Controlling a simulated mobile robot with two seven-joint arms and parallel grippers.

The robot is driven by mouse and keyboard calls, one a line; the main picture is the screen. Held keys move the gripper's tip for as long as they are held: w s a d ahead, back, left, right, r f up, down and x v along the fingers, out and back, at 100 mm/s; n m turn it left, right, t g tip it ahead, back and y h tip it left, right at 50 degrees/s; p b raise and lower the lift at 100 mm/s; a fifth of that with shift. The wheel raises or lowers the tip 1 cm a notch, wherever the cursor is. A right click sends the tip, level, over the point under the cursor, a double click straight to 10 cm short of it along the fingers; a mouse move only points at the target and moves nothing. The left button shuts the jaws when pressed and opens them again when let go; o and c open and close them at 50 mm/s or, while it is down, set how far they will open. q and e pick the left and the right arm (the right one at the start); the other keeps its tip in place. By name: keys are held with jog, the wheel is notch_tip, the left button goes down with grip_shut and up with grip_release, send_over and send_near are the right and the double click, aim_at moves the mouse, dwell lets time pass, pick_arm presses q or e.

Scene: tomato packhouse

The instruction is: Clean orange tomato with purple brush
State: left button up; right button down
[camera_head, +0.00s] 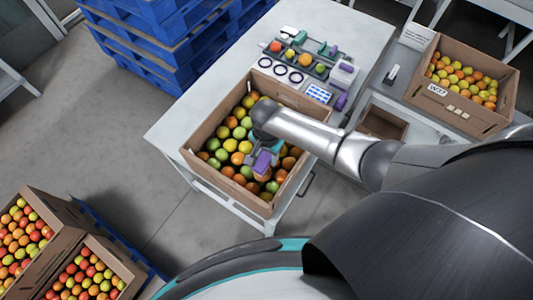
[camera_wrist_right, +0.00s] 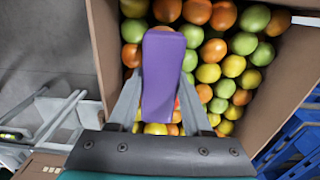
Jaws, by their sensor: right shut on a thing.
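My right gripper (camera_head: 262,160) is over the near end of a cardboard box (camera_head: 192,142) of mixed tomatoes on the white table. It is shut on the purple brush (camera_head: 264,158), which shows as a purple block between the fingers in the right wrist view (camera_wrist_right: 162,75). The bristles are hidden. An orange tomato (camera_head: 262,175) lies right below the brush; I cannot tell whether they touch. More orange, green and yellow tomatoes fill the box, and some orange ones show in the wrist view (camera_wrist_right: 196,12). My left gripper is out of view.
Behind the box are a row of single tomatoes (camera_head: 290,54), several dark rings (camera_head: 280,70) and another purple item (camera_head: 341,101). A second tomato box (camera_head: 440,104) stands at right. Blue pallets (camera_head: 165,50) are stacked at back left. More boxes (camera_head: 65,212) stand at lower left.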

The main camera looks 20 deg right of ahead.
aim_at(258, 171)
jog(key=shift+r, duration=0.45)
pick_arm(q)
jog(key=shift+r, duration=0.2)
pick_arm(e)
jog(key=shift+r, duration=1.6)
pick_arm(q)
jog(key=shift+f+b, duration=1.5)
jog(key=shift+b, duration=0.1)
pick_arm(e)
jog(key=shift+s+a+f, duration=0.25)
jog(key=shift+a+f, duration=0.05)
jog(key=shift+f, duration=0.65)
jog(key=shift+s+a+f, duration=0.2)
jog(key=shift+a+f, duration=0.15)
jog(key=shift+f, duration=0.55)
jog(key=shift+s+a+f, duration=0.25)
jog(key=shift+a+f, duration=0.05)
jog(key=shift+f, duration=0.65)
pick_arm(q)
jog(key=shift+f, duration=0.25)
pick_arm(e)
jog(key=shift+f, duration=0.4)
